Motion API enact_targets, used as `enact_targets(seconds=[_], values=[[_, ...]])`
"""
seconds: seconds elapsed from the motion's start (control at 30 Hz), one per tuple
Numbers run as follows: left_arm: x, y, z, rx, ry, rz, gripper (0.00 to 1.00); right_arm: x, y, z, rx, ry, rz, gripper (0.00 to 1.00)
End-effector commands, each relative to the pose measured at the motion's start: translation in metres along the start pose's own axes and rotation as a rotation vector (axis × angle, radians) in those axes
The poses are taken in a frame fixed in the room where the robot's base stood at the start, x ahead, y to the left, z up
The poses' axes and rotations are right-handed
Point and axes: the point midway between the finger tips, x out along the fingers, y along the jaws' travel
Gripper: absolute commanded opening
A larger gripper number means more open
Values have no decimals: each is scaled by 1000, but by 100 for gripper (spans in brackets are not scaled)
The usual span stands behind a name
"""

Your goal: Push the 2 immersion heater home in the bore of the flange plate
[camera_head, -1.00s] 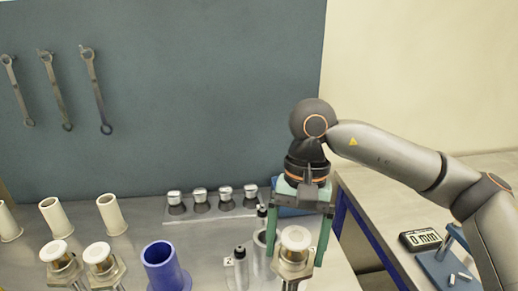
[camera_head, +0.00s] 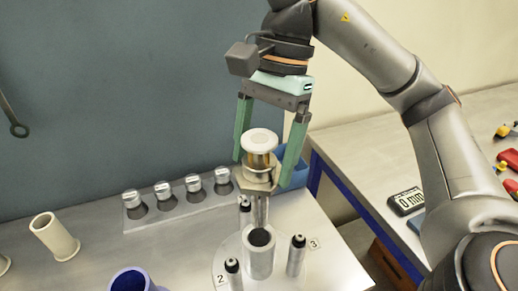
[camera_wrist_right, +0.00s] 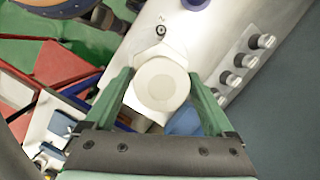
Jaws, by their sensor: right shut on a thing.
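The immersion heater (camera_head: 259,160) has a white round cap, a brass-coloured neck, a hexagonal collar and thin metal rods hanging below. The sleeve stands on the round flange plate (camera_head: 221,262), among black-topped pins by labels 2 and 3. In the right wrist view the heater's cap (camera_wrist_right: 162,84) hides the bore. My left gripper is out of view.
A rack of metal-capped pieces (camera_head: 162,190) stands behind to the left. A blue sleeve (camera_head: 130,280) and a cream sleeve (camera_head: 54,237) stand at left. A blue bin (camera_head: 298,172) sits behind my right gripper. A second bench with a gauge (camera_head: 407,201) is at right.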

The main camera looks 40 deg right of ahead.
Motion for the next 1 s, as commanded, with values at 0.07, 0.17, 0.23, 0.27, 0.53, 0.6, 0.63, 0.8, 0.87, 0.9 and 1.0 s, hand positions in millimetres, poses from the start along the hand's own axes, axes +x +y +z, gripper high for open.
enact_targets(seconds=[0.07,0.17,0.23,0.27,0.53,0.6,0.63,0.8,0.87,0.9,1.0], values=[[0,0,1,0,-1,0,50,0,0,0,-1,-1,-2,26],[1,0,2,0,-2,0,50,0,0,0,-2,-2,-1,26],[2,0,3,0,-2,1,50,2,0,0,-3,-3,-1,26],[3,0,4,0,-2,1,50,3,0,0,-3,-2,-1,26],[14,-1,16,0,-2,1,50,20,0,-5,-3,-2,-1,26],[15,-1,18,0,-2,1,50,22,0,-6,-3,-2,-1,26],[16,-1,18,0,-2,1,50,23,0,-6,-3,-2,-1,26],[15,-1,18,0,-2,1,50,22,0,-6,-3,-1,-1,26],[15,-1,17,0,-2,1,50,22,0,-6,-3,-1,-1,26],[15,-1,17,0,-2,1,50,22,0,-6,-3,-1,-1,26],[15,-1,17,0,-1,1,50,22,0,-6,-3,-1,-1,26]])
